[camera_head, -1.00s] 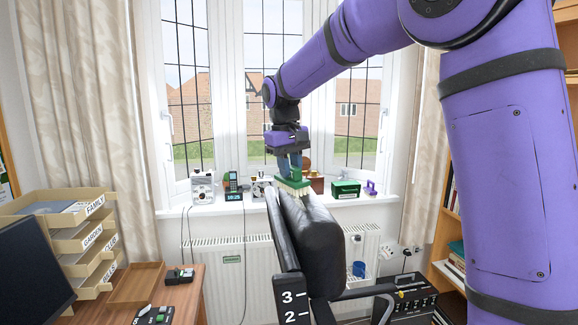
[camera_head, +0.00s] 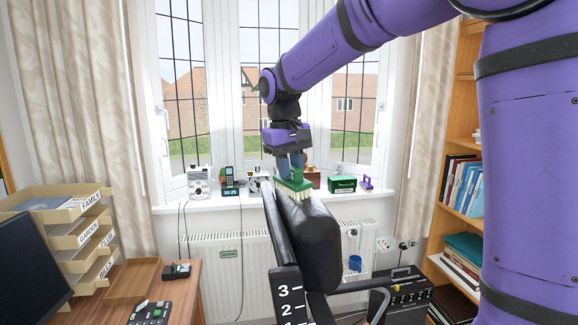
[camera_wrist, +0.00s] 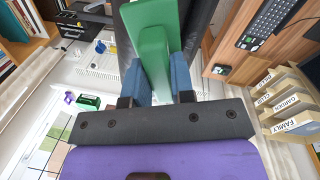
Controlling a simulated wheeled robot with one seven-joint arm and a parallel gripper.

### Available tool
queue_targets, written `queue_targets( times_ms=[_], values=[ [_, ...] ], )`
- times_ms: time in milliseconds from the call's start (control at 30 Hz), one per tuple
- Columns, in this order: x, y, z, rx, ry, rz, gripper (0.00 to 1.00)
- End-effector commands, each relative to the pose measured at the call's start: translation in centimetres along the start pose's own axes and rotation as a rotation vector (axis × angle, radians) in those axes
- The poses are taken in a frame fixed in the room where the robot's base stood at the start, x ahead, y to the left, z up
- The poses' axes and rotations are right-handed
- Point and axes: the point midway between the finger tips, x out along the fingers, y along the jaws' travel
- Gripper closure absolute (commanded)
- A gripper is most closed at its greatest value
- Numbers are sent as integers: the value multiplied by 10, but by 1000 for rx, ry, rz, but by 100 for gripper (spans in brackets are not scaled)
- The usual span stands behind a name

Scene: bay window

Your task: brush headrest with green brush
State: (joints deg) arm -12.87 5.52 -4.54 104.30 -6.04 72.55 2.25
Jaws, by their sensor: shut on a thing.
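My gripper (camera_head: 290,162) is shut on the green brush (camera_head: 294,184) and holds it by its green upper part. The brush's pale bristles point down at the top edge of the black headrest (camera_head: 308,230) of the chair. They appear to touch it, though the exact contact is hard to tell. In the wrist view, the blue fingers (camera_wrist: 163,80) of my gripper sit on either side of the green brush (camera_wrist: 152,45), with the dark headrest (camera_wrist: 204,22) behind it.
The windowsill (camera_head: 215,204) behind holds a clock, a phone and a green box (camera_head: 342,184). A desk (camera_head: 180,290) with letter trays (camera_head: 75,238) stands at left. A bookshelf (camera_head: 462,150) is at right. A black case (camera_head: 405,298) stands low beside the chair.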

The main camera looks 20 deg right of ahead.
Motion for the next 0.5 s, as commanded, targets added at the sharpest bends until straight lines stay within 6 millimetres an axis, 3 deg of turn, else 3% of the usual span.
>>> queue_targets(
  times_ms=[500],
  values=[
    [-2,-11,30,-1,-1,0,100]
  ],
)
